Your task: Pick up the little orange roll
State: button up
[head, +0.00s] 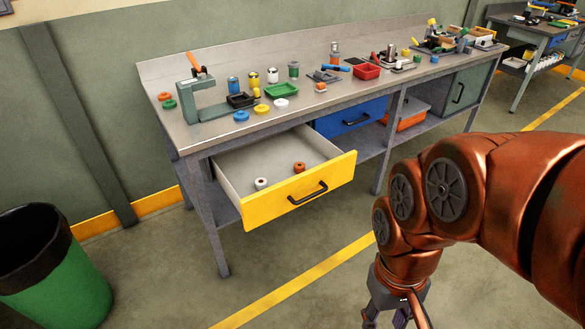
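A little orange roll (299,168) lies in the open yellow-fronted drawer (302,190), towards its front right. A little white roll (261,184) lies in the same drawer, to the left of the orange one. On the bench top, an orange round piece (165,97) lies at the far left, and a small orange-and-white piece (320,87) lies near the middle. My gripper (396,316) hangs low at the bottom edge, to the right of the drawer and apart from it. Its fingertips are cut off by the frame, so its opening and contents are hidden.
The grey workbench (215,134) carries several small parts, a green tray (282,91) and a red bin (366,71). A shut blue drawer (350,117) is right of the open one. A green trash bin (62,285) stands at left. Floor before the drawer is clear.

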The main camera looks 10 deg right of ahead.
aim_at(299, 166)
jog(key=u, duration=0.7)
jog(key=i, duration=0.65)
jog(key=u, duration=0.75)
jog(key=i, duration=0.6)
jog(key=z, duration=0.55)
jog(key=i, duration=0.6)
jog(key=z, duration=0.6)
